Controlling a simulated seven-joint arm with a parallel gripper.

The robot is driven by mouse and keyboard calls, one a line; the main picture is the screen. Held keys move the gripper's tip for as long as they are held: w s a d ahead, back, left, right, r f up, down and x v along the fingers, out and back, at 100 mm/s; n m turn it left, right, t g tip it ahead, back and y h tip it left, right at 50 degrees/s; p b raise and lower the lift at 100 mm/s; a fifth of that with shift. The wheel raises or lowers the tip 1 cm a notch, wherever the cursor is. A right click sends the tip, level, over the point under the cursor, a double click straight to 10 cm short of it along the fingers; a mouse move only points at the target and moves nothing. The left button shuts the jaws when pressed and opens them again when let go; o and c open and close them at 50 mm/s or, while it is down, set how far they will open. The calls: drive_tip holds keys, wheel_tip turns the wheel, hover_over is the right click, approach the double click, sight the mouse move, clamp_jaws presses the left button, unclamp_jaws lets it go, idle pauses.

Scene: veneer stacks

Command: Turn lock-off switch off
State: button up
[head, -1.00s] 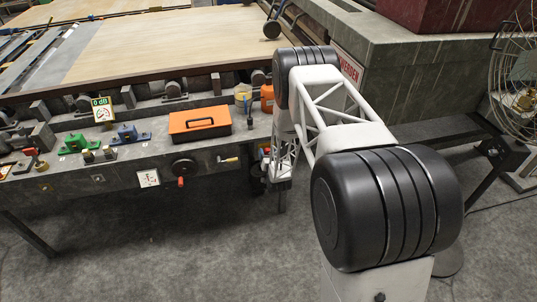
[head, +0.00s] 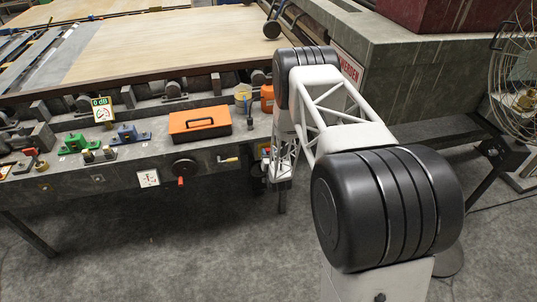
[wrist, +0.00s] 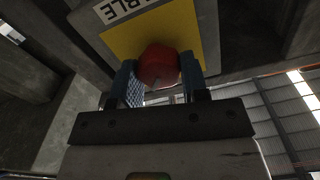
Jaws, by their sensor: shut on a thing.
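The lock-off switch shows in the wrist view as a round red knob (wrist: 158,64) in front of a yellow plate (wrist: 122,48) with a white label above it. My gripper (wrist: 160,78) is shut on the red knob, with one blue-padded finger on each side of it. In the head view my gripper (head: 259,172) is at the right end of the grey bench front, small and dark beside my arm. The knob cannot be made out there. Which way the switch is set cannot be told.
The grey bench (head: 115,172) carries an orange toolbox (head: 199,123), a blue clamp block (head: 127,134) and a green one (head: 77,143). The floor before the bench is clear.

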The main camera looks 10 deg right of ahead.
drive_tip(key=n, duration=0.4)
drive_tip(key=shift+a, duration=0.1)
drive_tip(key=n, duration=0.4)
drive_tip(key=shift+a+n, duration=0.1)
drive_tip(key=shift+n, duration=0.3)
drive_tip(key=n, duration=0.4)
drive_tip(key=shift+f+n, duration=0.1)
drive_tip(key=shift+n, duration=2.2)
drive_tip(key=o, duration=0.9)
drive_tip(key=shift+o, duration=0.2)
drive_tip(key=s, duration=0.7)
drive_tip(key=shift+s, duration=0.4)
